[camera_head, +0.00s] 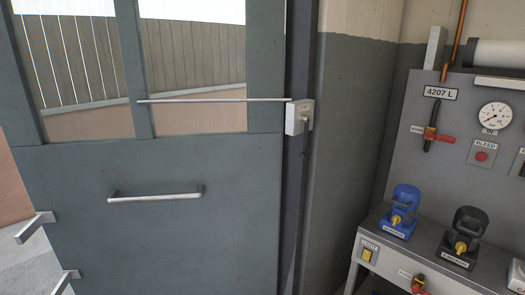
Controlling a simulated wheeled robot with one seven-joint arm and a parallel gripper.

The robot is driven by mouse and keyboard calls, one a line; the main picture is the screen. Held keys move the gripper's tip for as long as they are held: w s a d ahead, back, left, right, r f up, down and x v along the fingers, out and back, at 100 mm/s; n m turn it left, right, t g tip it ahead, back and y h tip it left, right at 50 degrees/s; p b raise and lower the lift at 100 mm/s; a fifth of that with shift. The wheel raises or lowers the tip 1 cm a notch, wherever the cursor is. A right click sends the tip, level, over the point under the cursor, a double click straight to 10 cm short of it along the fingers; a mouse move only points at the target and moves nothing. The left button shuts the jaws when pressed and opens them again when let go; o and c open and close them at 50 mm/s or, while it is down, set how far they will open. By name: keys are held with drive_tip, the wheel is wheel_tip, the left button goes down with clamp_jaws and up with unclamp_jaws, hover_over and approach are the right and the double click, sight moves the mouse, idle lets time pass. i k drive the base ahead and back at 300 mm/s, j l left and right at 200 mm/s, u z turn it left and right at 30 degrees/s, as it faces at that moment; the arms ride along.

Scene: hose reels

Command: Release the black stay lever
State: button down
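No part in view is clearly marked as the black stay lever. A thin metal stay rod (215,100) runs level across the grey door (215,225) to a pale box (297,117) on the door post. A small dark grey knob (309,123) sits on the right side of this box; I cannot tell whether it is the lever. A slim black handle (435,112) stands nearly upright on the wall panel, beside a red lever (444,138). My gripper is not in view.
The door has a horizontal pull handle (156,196) and light metal bars (35,227) at its left edge. A bench (392,263) at right carries a blue device (402,211) and a black device (465,235). A pressure gauge (495,115) hangs above.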

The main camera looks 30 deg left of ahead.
sight(306, 153)
drive_tip(key=i+j+u, duration=0.15)
drive_tip(key=j, duration=0.2)
drive_tip(key=j+u, duration=0.1)
drive_tip(key=j, duration=0.25)
drive_tip(key=i+j+u, duration=0.25)
drive_tip(key=j, duration=0.35)
drive_tip(key=i, duration=0.05)
